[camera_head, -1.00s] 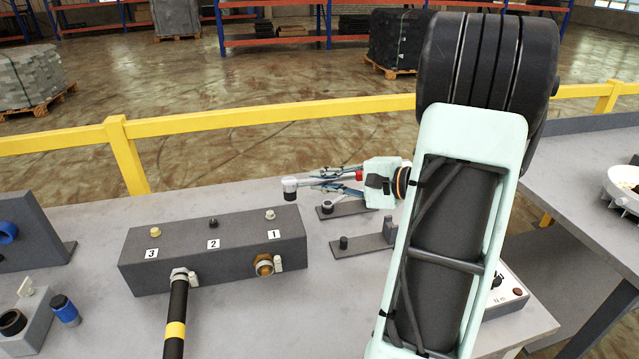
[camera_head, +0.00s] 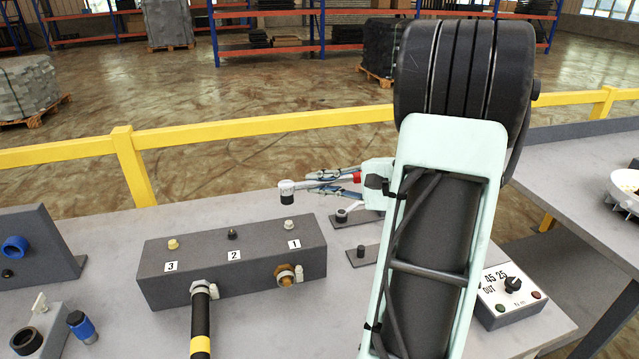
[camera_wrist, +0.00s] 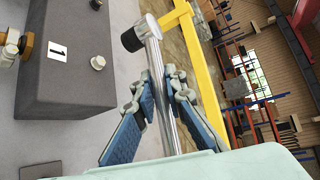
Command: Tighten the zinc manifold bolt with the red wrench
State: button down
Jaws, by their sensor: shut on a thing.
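The dark grey manifold (camera_head: 235,270) stands on the table with numbered labels. The silvery bolt (camera_head: 289,225) sits on top at label 1, a black bolt (camera_head: 232,234) at 2 and a yellowish bolt (camera_head: 173,244) at 3. My gripper (camera_head: 322,182) is shut on the wrench's metal shaft; a red part (camera_head: 357,177) shows near its palm. The wrench's dark socket head (camera_head: 286,197) appears just above the silvery bolt in the head view, apart from it. In the wrist view, the head (camera_wrist: 131,39) is up and right of that bolt (camera_wrist: 98,62). My arm hides part of the table.
Two small dark stands (camera_head: 365,257) sit right of the manifold. A black hose (camera_head: 201,325) and a brass fitting (camera_head: 287,278) are on its front. A control box (camera_head: 510,294) with a dial is at right. A yellow rail (camera_head: 60,152) runs behind the table.

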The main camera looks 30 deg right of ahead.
aim_at(289, 224)
jog(key=shift+b, duration=0.5)
notch_tip(289, 224, down, 5)
jog(key=b, duration=0.4)
jog(key=shift+r+b, duration=0.15)
jog(key=shift+b, duration=0.25)
jog(key=shift+b, duration=0.85)
dwell(0.9)
jog(key=shift+f+b, duration=1)
jog(key=shift+b, duration=0.05)
jog(key=c, duration=2.6)
grip_release()
jog(key=shift+c, duration=0.2)
grip_shut()
jog(key=shift+f+b, duration=0.1)
jog(key=shift+b, duration=0.2)
